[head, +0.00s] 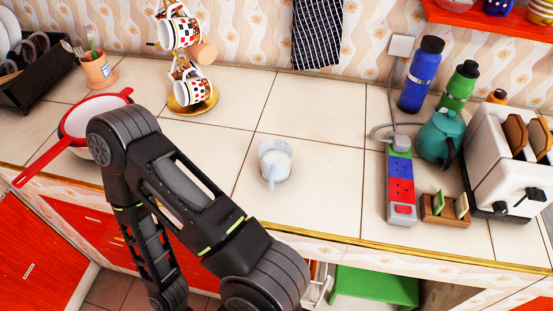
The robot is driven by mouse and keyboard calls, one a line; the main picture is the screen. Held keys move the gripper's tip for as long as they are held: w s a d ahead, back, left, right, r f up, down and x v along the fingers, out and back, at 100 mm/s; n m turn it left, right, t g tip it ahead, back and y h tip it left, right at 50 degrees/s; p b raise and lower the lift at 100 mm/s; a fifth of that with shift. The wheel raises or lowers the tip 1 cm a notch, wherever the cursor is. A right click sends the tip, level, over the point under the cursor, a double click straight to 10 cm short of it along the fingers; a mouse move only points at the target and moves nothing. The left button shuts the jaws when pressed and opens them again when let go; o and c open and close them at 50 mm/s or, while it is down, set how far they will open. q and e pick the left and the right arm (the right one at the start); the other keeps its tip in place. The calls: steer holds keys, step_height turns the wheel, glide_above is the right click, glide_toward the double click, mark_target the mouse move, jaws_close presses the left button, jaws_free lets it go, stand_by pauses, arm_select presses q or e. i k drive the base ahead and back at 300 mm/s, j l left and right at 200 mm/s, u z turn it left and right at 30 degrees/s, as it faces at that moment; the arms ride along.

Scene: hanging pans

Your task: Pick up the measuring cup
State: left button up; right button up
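The measuring cup (274,161) is a small pale-blue cup with a white inside. It stands upright on the tiled counter near the middle of the head view, with its handle toward the counter's front edge. One dark arm of mine rises from the bottom of the view, bends at the left, and runs down again in front of the counter. Its links are left of the cup and apart from it. Neither gripper shows in the view, and nothing is seen touching the cup.
A red and white pan (88,120) is at the left, partly behind my arm. A mug stand (193,97) is behind. A power strip (400,185), teal teapot (440,136), bottles and toaster (500,150) stand at the right. The counter around the cup (325,180) is clear.

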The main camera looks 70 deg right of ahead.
mark_target(275, 154)
steer(key=z, duration=2.4)
